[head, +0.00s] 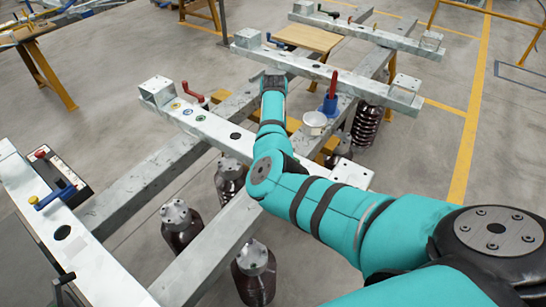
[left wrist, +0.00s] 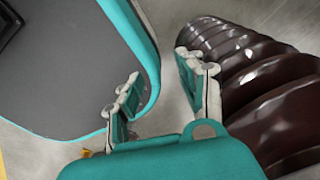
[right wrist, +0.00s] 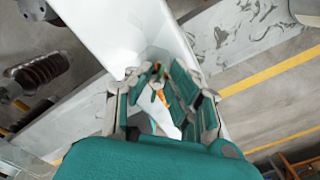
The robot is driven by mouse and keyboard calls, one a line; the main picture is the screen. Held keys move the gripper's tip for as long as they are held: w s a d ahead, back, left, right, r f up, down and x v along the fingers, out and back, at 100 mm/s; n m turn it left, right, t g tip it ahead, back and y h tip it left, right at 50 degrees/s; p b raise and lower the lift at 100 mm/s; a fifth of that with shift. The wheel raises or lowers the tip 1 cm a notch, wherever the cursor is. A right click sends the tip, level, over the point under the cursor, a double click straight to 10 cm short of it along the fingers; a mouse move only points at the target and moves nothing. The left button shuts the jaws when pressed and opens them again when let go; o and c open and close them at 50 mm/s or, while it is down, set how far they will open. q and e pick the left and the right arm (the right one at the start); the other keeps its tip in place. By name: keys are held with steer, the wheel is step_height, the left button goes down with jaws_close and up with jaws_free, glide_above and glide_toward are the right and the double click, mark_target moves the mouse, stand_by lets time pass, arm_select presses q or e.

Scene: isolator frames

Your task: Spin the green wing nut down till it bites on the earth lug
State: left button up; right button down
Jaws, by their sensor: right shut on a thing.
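My right gripper (head: 273,74) reaches the second-farthest pale steel cross beam (head: 345,83), near its left part. In the right wrist view my right gripper (right wrist: 158,88) has its jaws drawn in around a small piece with green and orange parts, which I take as the green wing nut (right wrist: 155,95). The fingers hide most of it, and the earth lug cannot be made out. My left gripper (left wrist: 160,90) is open and empty in the left wrist view, beside a brown ribbed insulator (left wrist: 265,85). It is outside the head view.
A red-handled lever on a blue base (head: 330,102) and a white cup (head: 314,123) stand right of my right arm. A red crank (head: 192,92) is on the nearer beam. A dark box (head: 55,180) lies at left. Brown insulators (head: 181,224) hang below the frame.

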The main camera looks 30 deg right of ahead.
steer(key=shift+w+f+m+b, duration=0.1)
steer(key=shift+m+b, duration=0.2)
steer(key=shift+b, duration=0.65)
arm_select(q)
steer(key=shift+f+b, duration=0.6)
steer(key=shift+f, duration=1.6)
arm_select(e)
steer(key=shift+d+r+m, duration=0.1)
steer(key=shift+r+m, duration=0.15)
steer(key=shift+m, duration=0.05)
steer(key=shift+r, duration=0.1)
steer(key=c, duration=1.5)
jaws_free()
steer(key=shift+c, duration=0.2)
steer(key=shift+o, duration=0.3)
step_height(320, 180, up, 12)
